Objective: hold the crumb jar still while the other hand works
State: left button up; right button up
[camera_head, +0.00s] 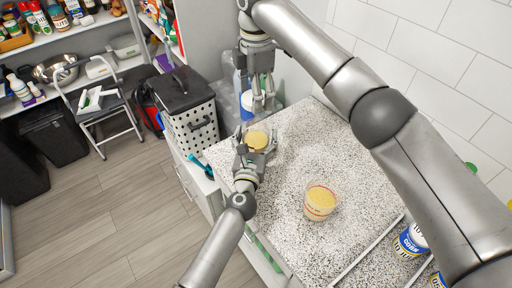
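A small round jar (257,140) with a tan top stands upright near the left edge of the speckled counter. My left gripper (256,143) has its fingers around the jar's sides and appears closed on it; the lower part of the jar is hidden. My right gripper (264,103) points down just above and behind the jar. Its fingers look apart and empty, with a gap above the jar's top. A clear tub (320,203) of yellow crumbs with red print stands apart on the counter, nearer the front.
The counter (290,240) is clear around the tub. Blue-labelled cans (412,240) stand at the lower right by a pale rail. A blue tool (200,168) lies at the left edge. A perforated white bin (192,125) with a black lid stands beyond. My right arm crosses the upper right.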

pick_arm(q)
jog(key=c, duration=1.1)
jog(key=shift+o, duration=0.2)
pick_arm(e)
jog(key=shift+f, duration=2.5)
jog(key=shift+f, duration=0.9)
jog(key=shift+f, duration=0.55)
